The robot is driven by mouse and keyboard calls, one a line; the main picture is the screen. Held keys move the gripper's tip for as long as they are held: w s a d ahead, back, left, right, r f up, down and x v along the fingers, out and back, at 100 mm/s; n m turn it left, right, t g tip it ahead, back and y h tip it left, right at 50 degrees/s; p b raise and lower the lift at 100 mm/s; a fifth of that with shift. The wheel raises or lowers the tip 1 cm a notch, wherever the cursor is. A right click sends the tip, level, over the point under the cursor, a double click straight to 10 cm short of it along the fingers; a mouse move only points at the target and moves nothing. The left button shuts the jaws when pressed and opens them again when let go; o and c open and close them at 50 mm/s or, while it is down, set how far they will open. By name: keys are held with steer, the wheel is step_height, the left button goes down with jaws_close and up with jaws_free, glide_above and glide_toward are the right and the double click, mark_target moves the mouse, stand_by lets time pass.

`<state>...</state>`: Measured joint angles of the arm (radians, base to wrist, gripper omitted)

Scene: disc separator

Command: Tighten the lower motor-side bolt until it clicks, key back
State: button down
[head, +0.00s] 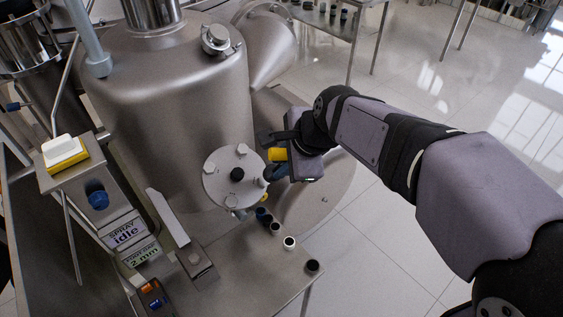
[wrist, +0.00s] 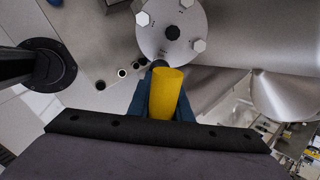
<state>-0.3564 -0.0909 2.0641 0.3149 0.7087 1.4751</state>
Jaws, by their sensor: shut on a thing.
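My gripper (head: 277,172) is shut on a yellow-handled key (head: 277,154), to the right of the round bolted flange (head: 235,163). In the wrist view the key's yellow handle (wrist: 165,95) lies between the blue fingers (wrist: 160,100). Its dark tip (wrist: 158,64) meets the flange's lower edge (wrist: 172,60) in that view. The bolt there is hidden, and I cannot tell if the tip is seated on it.
A steel bench below the flange bears a row of small round cups, including a white-rimmed one (head: 289,242) and a dark one (head: 312,265). The big steel vessel (head: 180,100) stands behind the flange. Open floor lies right.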

steer(key=shift+b+x, duration=1.05)
steer(key=shift+x, duration=1.25)
steer(key=n+b, duration=0.2)
steer(key=n, duration=0.3)
steer(key=shift+f+n+b, duration=0.1)
steer(key=shift+n+b, duration=0.2)
steer(key=shift+b, duration=0.1)
steer(key=n+b, duration=0.1)
steer(key=n, duration=0.3)
steer(key=shift+n+b, duration=0.3)
steer(key=shift+n, duration=0.1)
steer(key=shift+w+a+f+b, duration=0.2)
steer(key=shift+a+f+b, duration=0.15)
steer(key=shift+f, duration=0.25)
steer(key=shift+f, duration=0.15)
steer(key=shift+w+a+f+b, duration=0.1)
steer(key=shift+w+f+b, duration=0.1)
steer(key=shift+f+b, duration=0.15)
